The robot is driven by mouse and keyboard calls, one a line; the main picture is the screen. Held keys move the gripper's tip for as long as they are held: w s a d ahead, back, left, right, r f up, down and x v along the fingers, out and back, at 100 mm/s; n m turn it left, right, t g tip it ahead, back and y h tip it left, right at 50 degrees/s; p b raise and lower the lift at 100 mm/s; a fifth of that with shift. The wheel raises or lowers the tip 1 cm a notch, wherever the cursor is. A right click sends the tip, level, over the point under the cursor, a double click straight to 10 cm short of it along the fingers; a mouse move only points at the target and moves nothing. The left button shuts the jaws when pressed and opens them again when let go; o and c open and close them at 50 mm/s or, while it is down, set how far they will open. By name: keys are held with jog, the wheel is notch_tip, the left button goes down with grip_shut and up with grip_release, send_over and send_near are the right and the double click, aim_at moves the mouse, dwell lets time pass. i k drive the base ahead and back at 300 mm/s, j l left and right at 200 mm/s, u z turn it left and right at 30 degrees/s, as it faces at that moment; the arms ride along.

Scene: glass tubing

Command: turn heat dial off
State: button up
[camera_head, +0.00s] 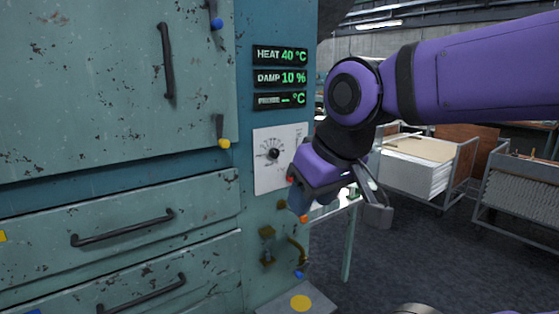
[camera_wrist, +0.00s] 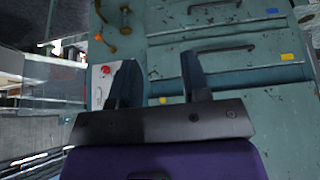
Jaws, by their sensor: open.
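The heat dial (camera_head: 273,153) is a small black knob on a white scaled plate (camera_head: 262,180), on the front of a teal cabinet (camera_head: 200,160) in the head view. Above it, a green-lit display (camera_head: 280,56) reads HEAT 40 °C. My gripper (camera_head: 338,206) is open, to the right of and below the dial plate, apart from the knob, with its fingers pointing down. In the wrist view my gripper (camera_wrist: 160,80) shows two dark, spread fingers with nothing between them. I cannot make out the dial in the wrist view.
Two more displays, DAMP (camera_head: 280,77) and a third (camera_head: 280,99), sit below the heat display. Drawer handles (camera_head: 123,229) and brass fittings (camera_head: 268,245) stick out from the cabinet. A red button (camera_wrist: 105,69) shows beside the fingers. A cart (camera_head: 425,165) stands behind at right.

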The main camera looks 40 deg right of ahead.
aim_at(274, 153)
jog(key=i+l+z, duration=0.15)
jog(key=z, duration=0.25)
jog(key=i+l+z, duration=0.1)
jog(key=i+z, duration=0.35)
jog(key=z, duration=0.3)
jog(key=i+l, duration=0.05)
